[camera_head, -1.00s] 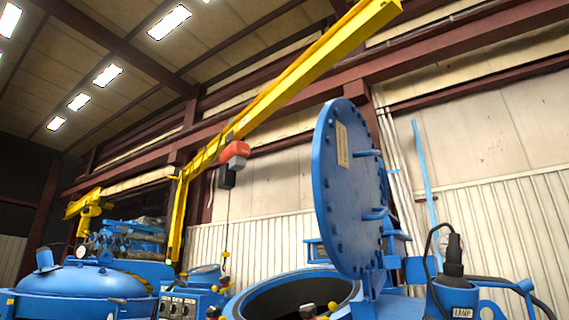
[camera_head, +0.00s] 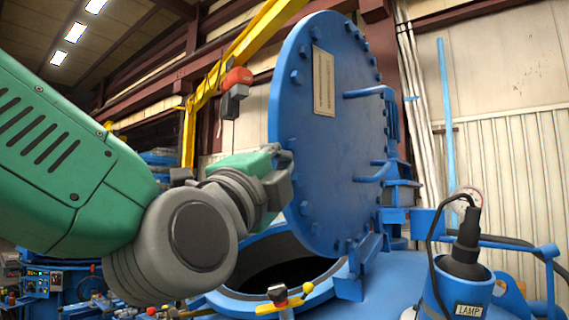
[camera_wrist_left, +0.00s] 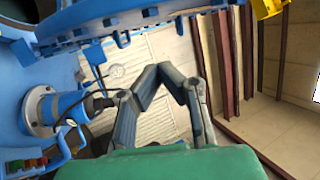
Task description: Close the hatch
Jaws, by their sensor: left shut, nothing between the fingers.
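The hatch is a round blue lid (camera_head: 330,150) with bolts around its edge, a label plate and two handles. It stands upright on its hinge, swung open above the round dark opening, whose blue rim (camera_head: 225,298) shows below. My left gripper (camera_head: 284,182) is at the lid's left edge, shut and empty. It overlaps the edge in the picture; I cannot tell if they touch. In the left wrist view the gripper's fingers (camera_wrist_left: 160,72) come together below a blue bolted edge (camera_wrist_left: 150,18). My right gripper is not in view.
A lamp in a blue holder (camera_head: 468,290) stands right of the opening. A red hoist (camera_head: 237,78) hangs from the yellow crane beam (camera_head: 205,90) behind.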

